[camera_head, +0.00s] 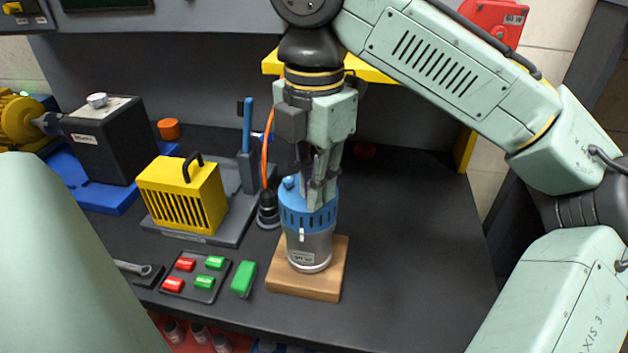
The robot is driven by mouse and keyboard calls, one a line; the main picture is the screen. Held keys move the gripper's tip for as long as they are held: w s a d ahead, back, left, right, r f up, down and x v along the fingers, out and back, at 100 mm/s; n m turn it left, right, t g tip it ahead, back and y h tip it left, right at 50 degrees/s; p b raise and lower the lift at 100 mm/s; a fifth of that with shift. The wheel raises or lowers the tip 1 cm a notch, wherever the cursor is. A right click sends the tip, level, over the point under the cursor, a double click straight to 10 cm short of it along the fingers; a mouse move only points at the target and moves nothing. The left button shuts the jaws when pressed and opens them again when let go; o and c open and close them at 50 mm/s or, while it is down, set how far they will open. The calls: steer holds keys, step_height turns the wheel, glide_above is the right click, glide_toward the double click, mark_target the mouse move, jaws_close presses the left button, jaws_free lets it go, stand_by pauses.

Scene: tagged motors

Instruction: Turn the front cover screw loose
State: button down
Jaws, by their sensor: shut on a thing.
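A motor with a slotted blue cover (292,213) and a grey metal body (309,250) stands upright on a wooden block (326,278). My gripper (318,203) comes down from above, with its fingers over the front right of the blue cover. It is shut on the front cover screw, which the fingers hide. A small blue knob (290,182) shows on top of the cover, left of the fingers. A white mark (302,235) shows at the cover's lower edge, and a small label is on the grey body.
A tray of red and green tags (195,276) and a loose green tag (243,279) lie left of the block. A yellow slotted box (183,197), a dark box (103,143) and a black holder (268,210) stand further left. The bench (415,235) is clear right of the motor.

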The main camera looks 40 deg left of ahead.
steer(key=shift+f+n, duration=0.15)
steer(key=shift+n, duration=0.15)
steer(key=c, duration=1.6)
jaws_free()
step_height(320, 180, up, 8)
steer(key=shift+f, duration=0.1)
